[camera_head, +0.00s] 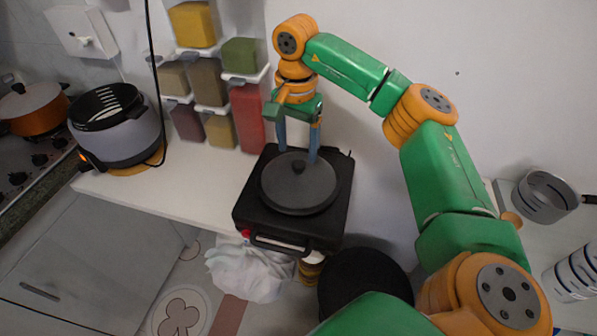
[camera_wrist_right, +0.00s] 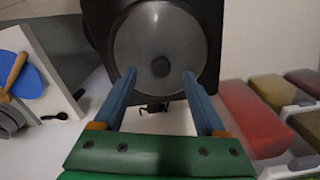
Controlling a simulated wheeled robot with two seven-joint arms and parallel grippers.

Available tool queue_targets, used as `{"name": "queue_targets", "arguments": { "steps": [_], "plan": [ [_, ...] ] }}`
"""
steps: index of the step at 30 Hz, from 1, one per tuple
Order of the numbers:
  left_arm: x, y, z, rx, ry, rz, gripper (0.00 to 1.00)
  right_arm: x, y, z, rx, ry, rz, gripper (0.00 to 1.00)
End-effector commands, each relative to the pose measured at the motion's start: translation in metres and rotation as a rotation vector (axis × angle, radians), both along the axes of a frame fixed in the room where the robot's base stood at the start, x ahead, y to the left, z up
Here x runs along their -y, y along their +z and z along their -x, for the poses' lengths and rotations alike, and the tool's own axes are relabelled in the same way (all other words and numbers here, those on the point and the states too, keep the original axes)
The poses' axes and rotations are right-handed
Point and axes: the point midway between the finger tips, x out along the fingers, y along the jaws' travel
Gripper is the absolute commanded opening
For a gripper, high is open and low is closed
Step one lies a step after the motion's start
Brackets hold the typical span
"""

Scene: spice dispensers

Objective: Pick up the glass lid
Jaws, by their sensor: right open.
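The lid (camera_head: 299,190) is a dark grey disc with a small round knob (camera_head: 298,166) at its middle. It lies flat on the black hot plate (camera_head: 253,213) on the counter. My right gripper (camera_head: 298,160) points down over the back part of the lid, its two blue fingers apart. In the right wrist view the lid (camera_wrist_right: 160,30) is ahead of the open fingers (camera_wrist_right: 158,75), with the knob (camera_wrist_right: 160,66) roughly centred between the tips. Nothing is between the fingers close up, and I cannot tell whether the tips touch the lid. My left gripper is not in view.
Spice dispensers (camera_head: 248,115) hang on the wall behind left of the hot plate. A grey cooker (camera_head: 120,130) and an orange pot (camera_head: 35,110) stand further left. Bare counter (camera_head: 200,180) lies left of the hot plate.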

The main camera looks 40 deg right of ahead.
Motion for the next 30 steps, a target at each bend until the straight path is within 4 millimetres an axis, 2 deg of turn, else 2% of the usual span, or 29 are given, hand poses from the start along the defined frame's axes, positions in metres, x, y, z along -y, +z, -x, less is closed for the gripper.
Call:
{"name": "queue_targets", "arguments": {
  "steps": [3, 7, 14, 17, 21, 23, 30],
  "plan": [
    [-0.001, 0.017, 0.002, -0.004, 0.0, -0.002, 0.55, 0.005, -0.018, 0.001, -0.007, -0.001, -0.001, 0.74],
    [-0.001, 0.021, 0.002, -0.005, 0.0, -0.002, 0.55, 0.005, -0.042, 0.0, -0.002, 0.0, -0.002, 0.74],
    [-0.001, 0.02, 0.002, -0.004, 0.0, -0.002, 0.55, 0.004, -0.049, -0.001, 0.001, 0.0, -0.004, 0.74],
    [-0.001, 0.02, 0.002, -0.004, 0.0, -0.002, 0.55, 0.004, -0.049, -0.001, 0.001, 0.0, -0.004, 0.52],
    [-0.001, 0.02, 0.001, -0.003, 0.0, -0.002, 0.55, 0.004, -0.049, -0.001, 0.002, 0.0, -0.005, 0.14],
    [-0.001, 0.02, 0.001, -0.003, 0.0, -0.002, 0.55, 0.004, -0.049, -0.001, 0.002, 0.0, -0.005, 0.0],
    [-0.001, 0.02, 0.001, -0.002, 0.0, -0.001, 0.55, 0.004, -0.049, -0.001, 0.002, 0.0, -0.005, 0.0]
  ]
}}
